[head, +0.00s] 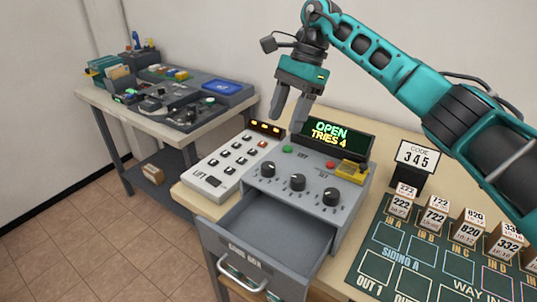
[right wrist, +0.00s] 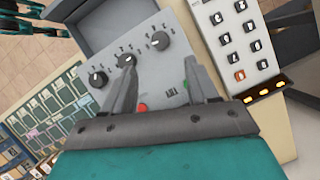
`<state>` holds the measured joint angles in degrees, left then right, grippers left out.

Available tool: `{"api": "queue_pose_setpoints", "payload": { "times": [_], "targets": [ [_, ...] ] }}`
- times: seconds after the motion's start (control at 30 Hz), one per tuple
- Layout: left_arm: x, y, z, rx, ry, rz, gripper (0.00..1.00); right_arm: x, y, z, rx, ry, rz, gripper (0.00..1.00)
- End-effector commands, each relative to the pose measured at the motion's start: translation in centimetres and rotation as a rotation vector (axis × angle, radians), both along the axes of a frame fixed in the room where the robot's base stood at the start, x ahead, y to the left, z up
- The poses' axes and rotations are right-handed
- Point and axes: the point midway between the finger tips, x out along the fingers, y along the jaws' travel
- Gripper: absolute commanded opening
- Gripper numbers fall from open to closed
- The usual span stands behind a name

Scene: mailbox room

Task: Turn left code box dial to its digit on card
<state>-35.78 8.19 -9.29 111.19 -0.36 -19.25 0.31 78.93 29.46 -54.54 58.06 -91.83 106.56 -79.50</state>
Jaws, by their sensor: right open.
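The grey code box (head: 315,220) stands on the table with three black dials on its top. The left dial (head: 267,169) is nearest the keypad; it also shows in the right wrist view (right wrist: 160,40). The middle dial (head: 297,182) and right dial (head: 331,197) sit beside it. The dial digits are too small to read surely. The card (head: 417,156) reads "CODE 345". The display (head: 332,134) reads "OPEN TRIES 4". My right gripper (head: 290,112) is open and empty above the box's back left, apart from the left dial. My left gripper is not in view.
The box's drawer (head: 268,232) is pulled out at the front, empty. A white keypad unit (head: 231,163) stands close on the left. Green (head: 288,149) and red (head: 330,165) buttons and a yellow part (head: 350,171) are behind the dials. A siding board (head: 405,243) with blocks lies right.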

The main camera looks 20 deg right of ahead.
Motion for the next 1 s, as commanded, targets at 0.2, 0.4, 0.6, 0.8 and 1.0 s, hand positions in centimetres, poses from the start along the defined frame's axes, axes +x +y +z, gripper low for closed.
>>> {"api": "queue_pose_setpoints", "payload": {
  "times": [0.2, 0.4, 0.6, 0.8, 1.0],
  "targets": [
    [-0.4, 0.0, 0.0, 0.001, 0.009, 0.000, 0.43, -0.6, 1.7, -4.4, 0.001, 0.004, 0.002, 0.59],
    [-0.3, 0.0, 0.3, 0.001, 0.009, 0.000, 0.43, -1.1, 3.1, -7.7, 0.002, 0.003, 0.000, 0.59],
    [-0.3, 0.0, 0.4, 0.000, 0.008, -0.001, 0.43, -1.2, 3.8, -9.5, 0.002, 0.001, 0.000, 0.59],
    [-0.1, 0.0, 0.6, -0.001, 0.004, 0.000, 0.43, -1.3, 4.0, -9.9, 0.002, 0.000, 0.000, 0.59],
    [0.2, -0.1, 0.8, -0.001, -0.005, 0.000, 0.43, -1.3, 3.9, -9.9, 0.002, 0.000, 0.000, 0.54]
  ]
}}
